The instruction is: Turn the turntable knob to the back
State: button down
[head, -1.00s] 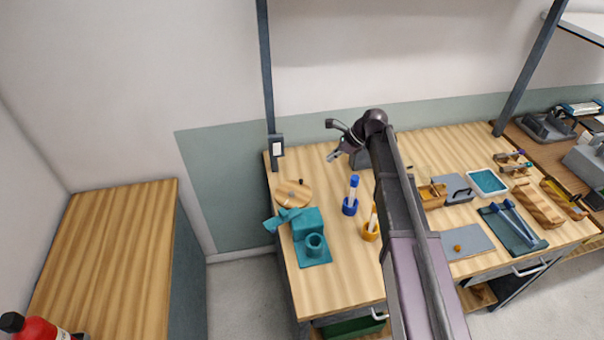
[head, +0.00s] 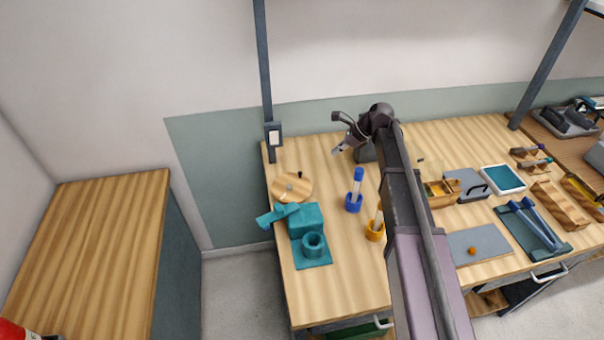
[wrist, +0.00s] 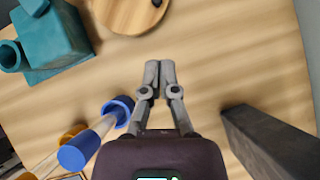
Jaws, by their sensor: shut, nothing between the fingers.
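The turntable (head: 290,190) is a round wooden disc at the back left of the workbench. Its small dark knob (head: 300,174) stands near the back edge of the disc, slightly right of its middle. In the wrist view part of the turntable (wrist: 125,14) shows at the top edge, with the dark knob (wrist: 157,3) cut by the frame. My gripper (head: 336,151) is to the right of the turntable, above the table. In the wrist view my gripper (wrist: 159,64) has its fingertips together, with nothing between them, apart from the knob.
A teal fixture (head: 312,258) stands just in front of the turntable. A dark block (wrist: 265,140) is right of my gripper in the wrist view. The wood between gripper and turntable is clear.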

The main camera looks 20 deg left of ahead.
jog(key=shift+w+f+b, duration=0.2)
jog(key=shift+f+b, duration=0.1)
jog(key=shift+f, duration=0.3)
jog(key=shift+a, duration=0.1)
